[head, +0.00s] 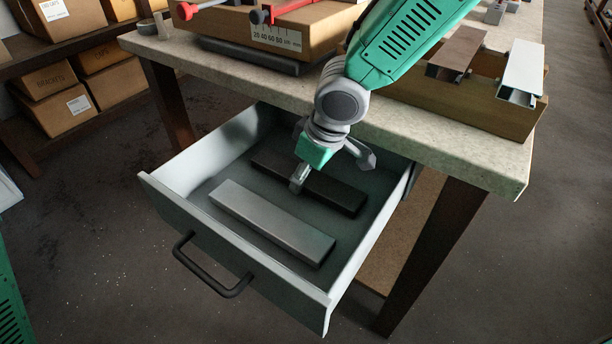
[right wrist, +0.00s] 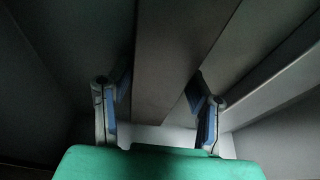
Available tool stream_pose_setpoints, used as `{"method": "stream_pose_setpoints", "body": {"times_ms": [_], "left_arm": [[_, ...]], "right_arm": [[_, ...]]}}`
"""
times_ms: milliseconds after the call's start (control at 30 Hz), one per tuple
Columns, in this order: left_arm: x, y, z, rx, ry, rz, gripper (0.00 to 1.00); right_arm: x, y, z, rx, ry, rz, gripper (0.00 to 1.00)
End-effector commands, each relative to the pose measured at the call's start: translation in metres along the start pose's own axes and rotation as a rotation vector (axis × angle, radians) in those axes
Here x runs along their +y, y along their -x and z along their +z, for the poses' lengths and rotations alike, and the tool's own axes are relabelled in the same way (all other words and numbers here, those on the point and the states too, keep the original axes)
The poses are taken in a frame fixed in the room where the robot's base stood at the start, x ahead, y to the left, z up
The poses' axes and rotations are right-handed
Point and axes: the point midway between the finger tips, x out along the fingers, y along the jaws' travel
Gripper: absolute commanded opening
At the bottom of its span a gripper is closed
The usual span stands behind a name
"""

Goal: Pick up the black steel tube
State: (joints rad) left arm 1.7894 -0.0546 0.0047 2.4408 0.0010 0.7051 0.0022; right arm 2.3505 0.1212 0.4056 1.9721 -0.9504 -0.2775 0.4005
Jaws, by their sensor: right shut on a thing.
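The black steel tube (head: 335,193) lies flat in the open drawer, on the side nearer the bench. My right gripper (head: 322,172) reaches down into the drawer and is shut on this tube, one finger on each long side; the gripper hides part of it. In the right wrist view the tube (right wrist: 170,60) runs between the two fingers (right wrist: 160,92). A silver-grey tube (head: 270,222) lies beside it, nearer the drawer front and apart from the gripper. My left gripper is not in view.
The drawer (head: 215,249) has pale walls close around the tubes and a dark handle (head: 213,268). The bench top (head: 480,150) overhangs behind. On it stand a cardboard box with red clamps (head: 285,35) and a wooden block with profiles (head: 450,98). Shelved boxes (head: 52,95) are at left.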

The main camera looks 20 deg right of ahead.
Motion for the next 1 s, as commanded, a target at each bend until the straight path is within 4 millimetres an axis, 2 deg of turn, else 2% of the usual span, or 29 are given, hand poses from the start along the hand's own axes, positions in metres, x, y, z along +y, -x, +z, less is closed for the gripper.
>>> {"method": "stream_pose_setpoints", "body": {"times_ms": [267,700,1000], "left_arm": [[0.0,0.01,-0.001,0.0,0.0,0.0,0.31],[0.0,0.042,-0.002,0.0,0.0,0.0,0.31],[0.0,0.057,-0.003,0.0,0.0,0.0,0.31]], "right_arm": [[0.0,0.024,-0.008,0.005,-0.001,0.001,0.0],[0.0,0.111,-0.036,0.007,0.0,0.002,0.0],[0.0,0.158,-0.05,0.006,-0.001,0.002,0.0]]}}
